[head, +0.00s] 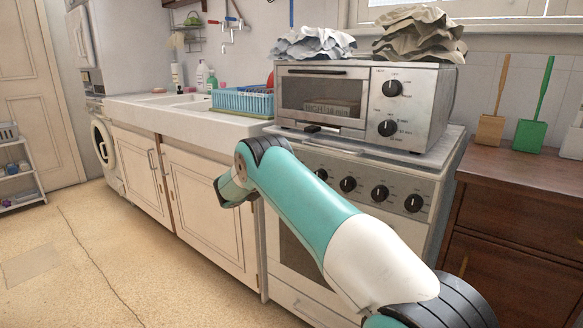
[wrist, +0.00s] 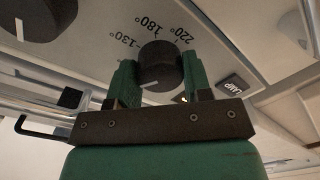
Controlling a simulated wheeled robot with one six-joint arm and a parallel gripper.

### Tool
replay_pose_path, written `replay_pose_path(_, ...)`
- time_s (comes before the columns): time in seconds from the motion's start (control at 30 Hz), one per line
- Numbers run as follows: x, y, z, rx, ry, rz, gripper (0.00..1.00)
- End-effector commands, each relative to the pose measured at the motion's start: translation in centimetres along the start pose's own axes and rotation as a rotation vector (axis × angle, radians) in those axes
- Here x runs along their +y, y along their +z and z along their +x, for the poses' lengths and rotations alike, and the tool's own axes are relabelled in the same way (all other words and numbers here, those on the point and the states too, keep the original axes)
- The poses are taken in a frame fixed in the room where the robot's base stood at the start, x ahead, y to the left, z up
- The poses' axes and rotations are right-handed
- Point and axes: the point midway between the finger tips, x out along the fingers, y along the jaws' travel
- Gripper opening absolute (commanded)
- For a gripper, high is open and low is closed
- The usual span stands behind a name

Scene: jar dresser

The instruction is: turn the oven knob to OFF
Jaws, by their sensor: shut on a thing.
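The oven knob (wrist: 158,62) is black and round, and shows in the wrist view on a pale panel marked 130°, 180° and 220°. Its white pointer line is at the lower left of its face, away from those numbers. No OFF mark is readable there. My gripper (wrist: 158,86) has one green finger on each side of this knob and is shut on it. In the head view my arm hides the gripper, and I cannot tell which knob on the stove (head: 338,164) it holds.
Another black knob (wrist: 45,14) is close by at the upper left of the wrist view. A metal rail (wrist: 50,103) runs at the left. A toaster oven (head: 350,146) stands on the stove; a wooden dresser (head: 520,168) is beside it.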

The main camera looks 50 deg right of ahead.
Motion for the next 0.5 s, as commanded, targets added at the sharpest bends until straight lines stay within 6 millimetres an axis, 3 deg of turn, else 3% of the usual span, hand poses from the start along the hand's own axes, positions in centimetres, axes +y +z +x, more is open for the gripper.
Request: replay_pose_path(0.5,0.02,-0.27,0.04,-0.015,0.003,-0.411,0.22)
